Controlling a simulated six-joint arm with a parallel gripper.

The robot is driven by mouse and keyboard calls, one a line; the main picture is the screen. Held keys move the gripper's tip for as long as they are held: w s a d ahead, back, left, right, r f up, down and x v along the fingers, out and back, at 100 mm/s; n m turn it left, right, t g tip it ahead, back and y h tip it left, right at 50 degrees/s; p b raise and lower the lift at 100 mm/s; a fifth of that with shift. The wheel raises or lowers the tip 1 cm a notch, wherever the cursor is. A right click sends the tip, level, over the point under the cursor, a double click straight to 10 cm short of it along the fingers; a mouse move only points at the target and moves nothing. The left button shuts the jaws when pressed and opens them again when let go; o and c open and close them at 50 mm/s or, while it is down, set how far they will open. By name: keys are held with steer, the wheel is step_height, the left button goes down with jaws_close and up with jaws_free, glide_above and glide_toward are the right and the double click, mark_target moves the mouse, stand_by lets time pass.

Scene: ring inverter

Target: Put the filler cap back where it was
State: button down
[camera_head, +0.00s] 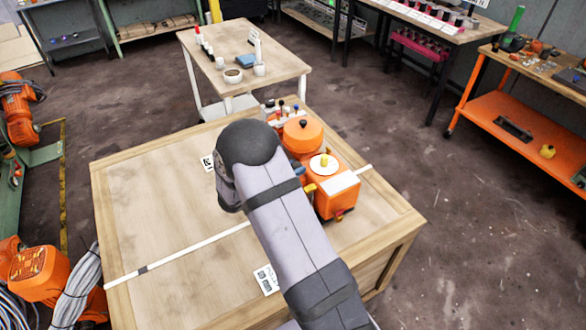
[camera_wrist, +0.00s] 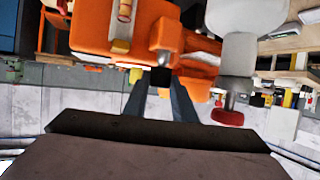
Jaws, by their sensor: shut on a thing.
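The orange machine (camera_head: 336,196) stands on the wooden crate table, at the right of my arm. A white disc with a yellow knob (camera_head: 323,161) sits on its top, and a yellow lever-like part (camera_head: 310,187) shows beside my arm. In the head view my arm hides my gripper. In the wrist view my gripper (camera_wrist: 160,86) is shut on a small dark thing (camera_wrist: 161,76) against the orange body (camera_wrist: 100,30). I cannot tell for sure whether this is the filler cap, or whether it touches the machine.
The wooden table top (camera_head: 150,200) is mostly clear on the left, with a pale strip across it. Several small knobs stand behind the machine. In the wrist view a red knob (camera_wrist: 227,117) on a grey part is close to the right finger.

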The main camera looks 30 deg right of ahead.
steer(key=shift+f, duration=0.6)
steer(key=c, duration=1.5)
jaws_free()
steer(key=shift+o, duration=0.2)
steer(key=shift+r, duration=0.1)
